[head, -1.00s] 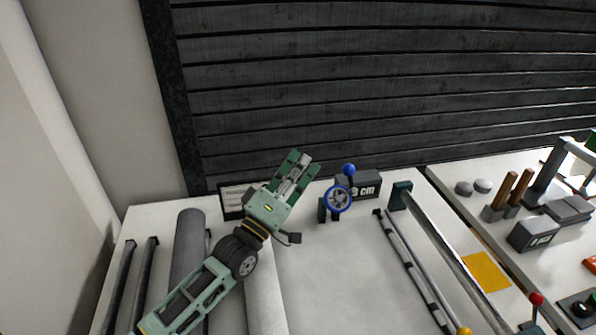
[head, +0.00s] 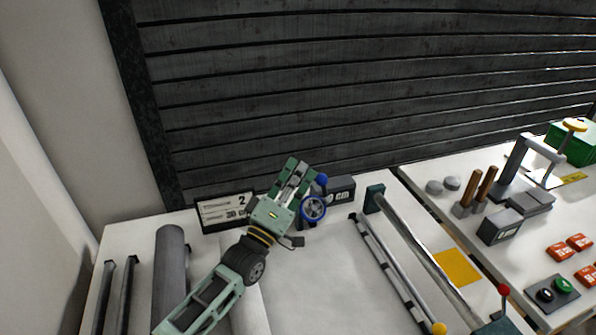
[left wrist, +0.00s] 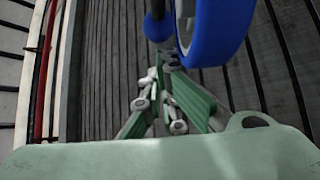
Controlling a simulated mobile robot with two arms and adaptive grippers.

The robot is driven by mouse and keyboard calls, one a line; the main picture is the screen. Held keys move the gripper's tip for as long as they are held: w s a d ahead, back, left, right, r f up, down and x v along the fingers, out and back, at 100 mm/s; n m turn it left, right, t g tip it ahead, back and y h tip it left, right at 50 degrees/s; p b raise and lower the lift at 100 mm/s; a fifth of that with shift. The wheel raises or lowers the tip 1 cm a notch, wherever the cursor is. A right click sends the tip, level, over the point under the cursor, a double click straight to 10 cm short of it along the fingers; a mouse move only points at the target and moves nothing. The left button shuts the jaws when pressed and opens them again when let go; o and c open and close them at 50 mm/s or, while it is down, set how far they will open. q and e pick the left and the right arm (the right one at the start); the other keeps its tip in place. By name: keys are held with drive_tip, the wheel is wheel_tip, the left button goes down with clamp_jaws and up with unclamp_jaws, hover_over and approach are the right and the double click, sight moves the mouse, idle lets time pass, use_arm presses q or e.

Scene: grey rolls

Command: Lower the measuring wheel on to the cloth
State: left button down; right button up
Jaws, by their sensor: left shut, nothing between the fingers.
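The measuring wheel (head: 313,208) has a blue rim and a blue knob (head: 321,180) above it. It stands at the back of the table, in front of a dark box with white lettering. The cloth (head: 325,285) lies pale and flat in front of it. My left gripper (head: 298,172) is shut and empty, just left of the wheel and knob. In the left wrist view the gripper's fingers (left wrist: 165,105) are close together, and the blue wheel rim (left wrist: 215,30) looms close at the top. I cannot tell whether they touch. My right gripper is not in view.
A grey roll (head: 170,275) and dark rails lie on the left. A sign (head: 222,212) stands behind my arm. A striped rod (head: 390,265) and a long metal bar (head: 425,245) bound the cloth on the right. A second table beyond holds wooden handles, red blocks and buttons.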

sight(306, 209)
use_arm(q)
drive_tip(key=s+f, duration=0.1)
drive_tip(key=s+d+f, duration=0.1)
drive_tip(key=s, duration=0.1)
drive_tip(key=s+d+f, duration=0.1)
drive_tip(key=s, duration=0.1)
drive_tip(key=v, duration=0.7)
drive_tip(key=shift+s, duration=0.2)
drive_tip(key=shift+f, duration=0.1)
